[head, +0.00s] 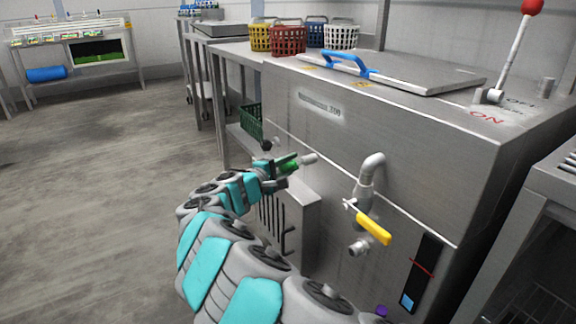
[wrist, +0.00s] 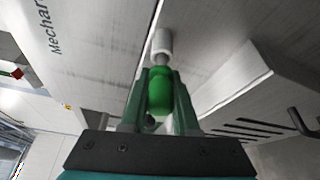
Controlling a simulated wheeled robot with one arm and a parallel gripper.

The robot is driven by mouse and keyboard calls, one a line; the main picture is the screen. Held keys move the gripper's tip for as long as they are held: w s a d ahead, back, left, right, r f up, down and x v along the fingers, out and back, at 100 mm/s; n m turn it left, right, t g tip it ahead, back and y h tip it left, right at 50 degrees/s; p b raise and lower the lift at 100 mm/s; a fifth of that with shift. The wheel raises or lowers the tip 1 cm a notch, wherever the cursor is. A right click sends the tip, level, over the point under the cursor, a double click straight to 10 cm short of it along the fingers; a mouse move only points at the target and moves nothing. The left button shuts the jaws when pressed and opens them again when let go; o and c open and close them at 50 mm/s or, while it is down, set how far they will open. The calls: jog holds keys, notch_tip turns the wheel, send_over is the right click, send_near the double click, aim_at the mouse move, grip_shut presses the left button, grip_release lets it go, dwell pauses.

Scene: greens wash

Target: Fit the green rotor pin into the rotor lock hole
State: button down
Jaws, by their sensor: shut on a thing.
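My gripper (head: 286,170) is shut on the green rotor pin (head: 289,164), beside the front panel of the big steel machine. In the wrist view the pin's green handle (wrist: 160,92) sits between the two fingers, and a short grey shaft points away from them. Just beyond and in line with the shaft is a pale cylinder (wrist: 162,42), also seen in the head view (head: 308,158). It may be the rotor lock fitting. The shaft and cylinder look end to end; I cannot tell whether the tip is inside. No hole opening is visible.
A vented steel box (head: 290,215) juts from the panel below my gripper. To the right are a tap pipe (head: 368,178) and a yellow lever (head: 374,229). A green basket (head: 251,121) is on the lower shelf behind. Open floor lies left.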

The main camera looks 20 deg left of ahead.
jog(key=shift+w+d, duration=0.65)
jog(key=shift+w, duration=0.15)
jog(key=c, duration=0.6)
grip_release()
